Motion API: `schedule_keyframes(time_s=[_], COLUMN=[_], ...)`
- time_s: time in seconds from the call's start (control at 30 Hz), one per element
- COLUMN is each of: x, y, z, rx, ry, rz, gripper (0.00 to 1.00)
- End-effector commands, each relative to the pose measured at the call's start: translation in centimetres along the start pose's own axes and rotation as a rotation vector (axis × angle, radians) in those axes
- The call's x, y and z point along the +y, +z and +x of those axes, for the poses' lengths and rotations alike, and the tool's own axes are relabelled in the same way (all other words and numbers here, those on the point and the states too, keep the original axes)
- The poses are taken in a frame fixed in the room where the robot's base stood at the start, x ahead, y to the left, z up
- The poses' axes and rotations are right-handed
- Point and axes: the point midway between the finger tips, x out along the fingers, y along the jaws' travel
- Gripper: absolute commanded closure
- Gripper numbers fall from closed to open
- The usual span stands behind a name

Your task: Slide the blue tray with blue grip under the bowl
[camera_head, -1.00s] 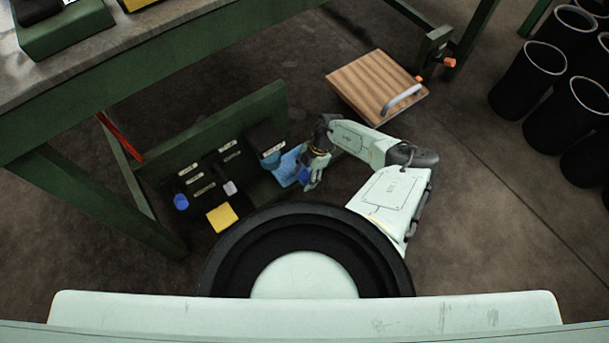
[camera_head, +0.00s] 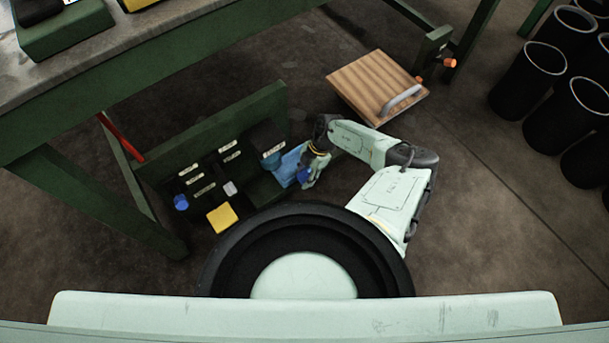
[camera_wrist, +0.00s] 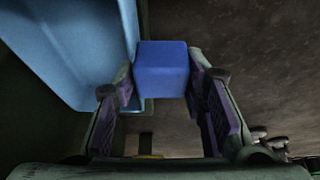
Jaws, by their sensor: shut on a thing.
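The light blue tray (camera_head: 290,165) sits low by the green stand, beside a dark box with a pale label (camera_head: 268,140). It fills the upper left of the wrist view (camera_wrist: 75,50). Its darker blue grip (camera_wrist: 162,70) is a block between my fingers. My gripper (camera_wrist: 163,92) is shut on the grip, one finger on each side. In the head view my gripper (camera_head: 307,177) is at the tray's right end and partly hides the grip. I cannot clearly make out the bowl; a small teal shape shows beneath the dark box.
The green stand (camera_head: 205,130) also carries several dark labelled parts, a blue knob (camera_head: 181,202) and a yellow block (camera_head: 222,217). Black cylinders stand far right. The floor right of my arm is clear.

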Motion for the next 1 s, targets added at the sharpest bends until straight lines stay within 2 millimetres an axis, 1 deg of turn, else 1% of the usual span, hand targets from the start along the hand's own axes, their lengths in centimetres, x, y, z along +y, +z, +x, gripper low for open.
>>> schedule_keyframes(time_s=[0.03,0.17,0.23,0.4,0.5,0.63,0.83,0.87,1.0], x=[-0.3,-0.3,-0.3,-0.3,-0.3,-0.4,-0.4,-0.4,-0.3], y=[0.0,0.0,-0.4,-2.9,-3.8,-4.0,-4.0,-4.0,-4.0], z=[0.1,0.1,0.0,0.6,1.2,1.7,1.7,1.7,1.7], rx=[0.001,0.001,0.002,0.001,0.001,0.002,0.002,0.002,0.002], ry=[-0.007,-0.008,-0.010,-0.012,-0.011,-0.011,-0.011,-0.011,-0.009], rz=[0.000,0.000,-0.001,-0.003,-0.003,-0.001,-0.001,-0.001,-0.001], gripper=[1.00,1.00,1.00,1.00,1.00,1.00,1.00,0.60,0.51])
